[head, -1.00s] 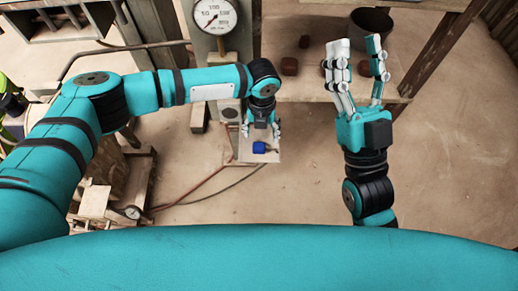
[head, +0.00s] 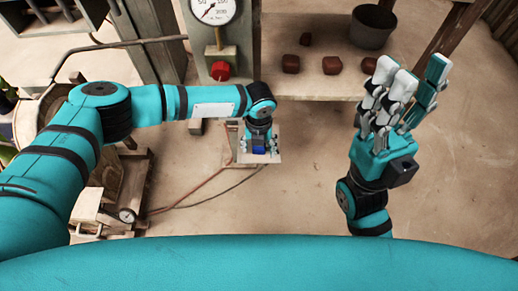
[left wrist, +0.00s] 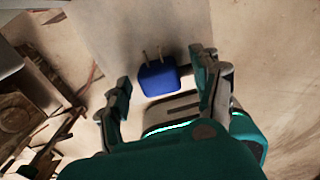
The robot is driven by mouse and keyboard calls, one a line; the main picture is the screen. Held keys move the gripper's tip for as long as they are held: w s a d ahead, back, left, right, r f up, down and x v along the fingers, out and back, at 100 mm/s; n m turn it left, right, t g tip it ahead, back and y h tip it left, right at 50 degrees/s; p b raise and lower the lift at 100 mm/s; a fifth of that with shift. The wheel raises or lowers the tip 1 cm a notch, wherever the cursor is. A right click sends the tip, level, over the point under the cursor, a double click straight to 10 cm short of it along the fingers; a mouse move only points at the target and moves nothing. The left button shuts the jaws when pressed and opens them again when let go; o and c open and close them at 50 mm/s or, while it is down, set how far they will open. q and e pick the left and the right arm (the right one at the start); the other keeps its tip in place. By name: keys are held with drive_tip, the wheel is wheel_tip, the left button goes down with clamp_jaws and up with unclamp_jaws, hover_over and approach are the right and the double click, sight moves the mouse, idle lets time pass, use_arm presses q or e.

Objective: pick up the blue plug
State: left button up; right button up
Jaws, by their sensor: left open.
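The blue plug (head: 259,150) lies on a small pale board (head: 275,157) below the gauge post and is partly hidden by my left gripper. In the left wrist view the plug (left wrist: 159,78) shows whole, with two thin prongs pointing toward the top of the picture. My left gripper (head: 260,152) is over the plug, and it also shows in the left wrist view (left wrist: 163,70). It is open, with one finger on each side of the plug and gaps between. My right gripper (head: 408,80) is raised at the right, open and empty, away from the plug.
A red knob (head: 220,70) sits under the gauge (head: 213,9). Brown blocks (head: 333,65) and a dark bucket (head: 372,27) are on the shelf at the back. A hose (head: 200,187) runs along the floor. The floor at right is clear.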

use_arm(q)
drive_tip(key=c, duration=1.2)
drive_tip(key=shift+c, duration=0.2)
drive_tip(key=shift+r, duration=0.1)
